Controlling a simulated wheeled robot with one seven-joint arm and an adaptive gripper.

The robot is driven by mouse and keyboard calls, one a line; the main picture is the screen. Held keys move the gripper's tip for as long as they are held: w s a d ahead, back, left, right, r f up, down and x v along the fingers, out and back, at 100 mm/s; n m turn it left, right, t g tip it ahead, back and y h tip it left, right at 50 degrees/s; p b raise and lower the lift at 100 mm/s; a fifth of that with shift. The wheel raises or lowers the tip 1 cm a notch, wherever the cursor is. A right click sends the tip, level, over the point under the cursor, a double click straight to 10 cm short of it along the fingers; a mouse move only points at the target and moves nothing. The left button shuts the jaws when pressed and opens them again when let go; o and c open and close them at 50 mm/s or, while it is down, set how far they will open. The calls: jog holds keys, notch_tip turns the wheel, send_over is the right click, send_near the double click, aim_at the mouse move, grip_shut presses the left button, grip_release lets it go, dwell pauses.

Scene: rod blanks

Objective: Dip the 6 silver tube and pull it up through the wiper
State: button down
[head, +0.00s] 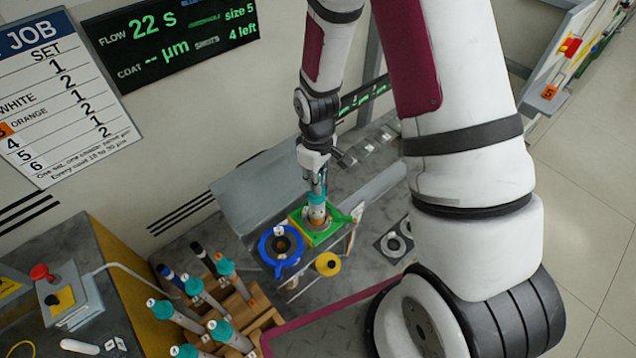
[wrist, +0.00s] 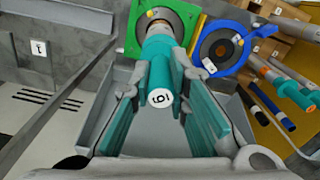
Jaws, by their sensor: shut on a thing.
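My gripper (head: 316,180) is shut on the teal upper part of a tube (head: 317,212), just above a green square fitting (head: 304,231). In the wrist view, my gripper (wrist: 158,76) has a finger on each side of the tube (wrist: 158,72). The tube's white end label appears to read 6. The tube looks upright, with its lower part hidden in or below the green fitting (wrist: 132,38); its silver body does not show clearly. I cannot tell how deep it sits. A blue round fitting (head: 267,255) with a dark centre stands beside the green one.
A wooden rack (head: 238,308) at the lower left holds several tubes with teal or dark tops. A yellow ring (head: 328,264) lies in front of the green fitting. A job board (head: 62,95) and a display (head: 172,38) are behind. A control box (head: 68,298) stands far left.

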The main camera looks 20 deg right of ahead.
jog(key=shift+r+p, duration=0.5)
jog(key=shift+r, duration=0.95)
notch_tip(320, 180, up, 11)
jog(key=p, duration=0.3)
dwell(0.8)
jog(key=shift+p, duration=0.3)
notch_tip(320, 180, up, 10)
jog(key=p, duration=0.2)
dwell(1.4)
jog(key=shift+r, duration=0.15)
jog(key=shift+r+p, duration=0.3)
jog(key=shift+r, duration=1.35)
